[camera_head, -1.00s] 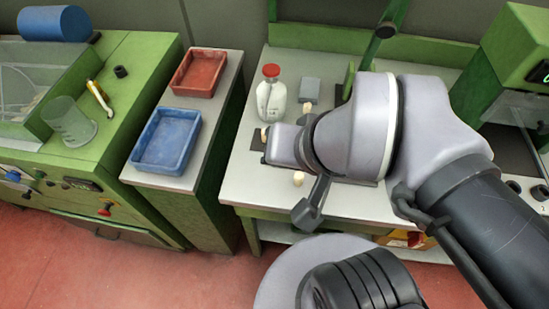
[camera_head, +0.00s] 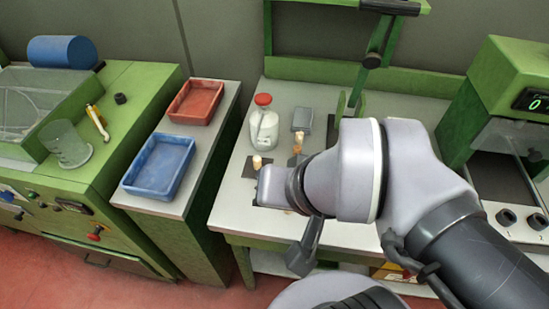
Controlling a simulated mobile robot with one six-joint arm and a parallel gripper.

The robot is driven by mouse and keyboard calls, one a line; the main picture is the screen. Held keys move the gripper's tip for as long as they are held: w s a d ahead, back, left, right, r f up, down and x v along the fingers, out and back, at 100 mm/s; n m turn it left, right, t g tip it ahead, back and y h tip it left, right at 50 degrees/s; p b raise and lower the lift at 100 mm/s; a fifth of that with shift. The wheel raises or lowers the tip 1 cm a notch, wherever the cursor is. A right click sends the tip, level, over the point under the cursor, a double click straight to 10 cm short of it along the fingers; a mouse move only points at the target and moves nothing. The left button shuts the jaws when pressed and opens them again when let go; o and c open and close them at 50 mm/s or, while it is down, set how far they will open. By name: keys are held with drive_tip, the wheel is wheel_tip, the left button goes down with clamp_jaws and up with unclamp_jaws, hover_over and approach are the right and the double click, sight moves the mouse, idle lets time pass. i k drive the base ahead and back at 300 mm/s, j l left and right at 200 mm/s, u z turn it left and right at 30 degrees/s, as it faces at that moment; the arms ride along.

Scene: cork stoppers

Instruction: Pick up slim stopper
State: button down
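A small pale cork stopper (camera_head: 257,162) stands on a dark pad on the white bench top, just left of and behind the end of my arm. A second stopper (camera_head: 298,149) shows farther back, near a grey block, with a brownish-orange shape below it. I cannot tell from their size here which one is the slim stopper. My grey wrist hangs over the front of the bench and covers part of the pads. My gripper's fingers are hidden behind the wrist, so I see neither their opening nor anything between them.
A white bottle with a red cap (camera_head: 264,128) and a grey block (camera_head: 302,119) stand behind the stoppers. A green post (camera_head: 372,60) rises at the back. A blue tray (camera_head: 160,166) and red tray (camera_head: 195,102) lie left. A green machine (camera_head: 505,95) stands right.

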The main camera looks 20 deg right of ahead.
sight(256, 159)
drive_tip(key=z, duration=2.75)
drive_tip(key=u, duration=2.75)
drive_tip(key=i+j, duration=0.2)
drive_tip(key=j, duration=0.15)
drive_tip(key=i+j, duration=0.15)
drive_tip(key=j, duration=0.15)
drive_tip(key=i+j, duration=0.2)
drive_tip(key=j, duration=0.15)
drive_tip(key=u, duration=0.05)
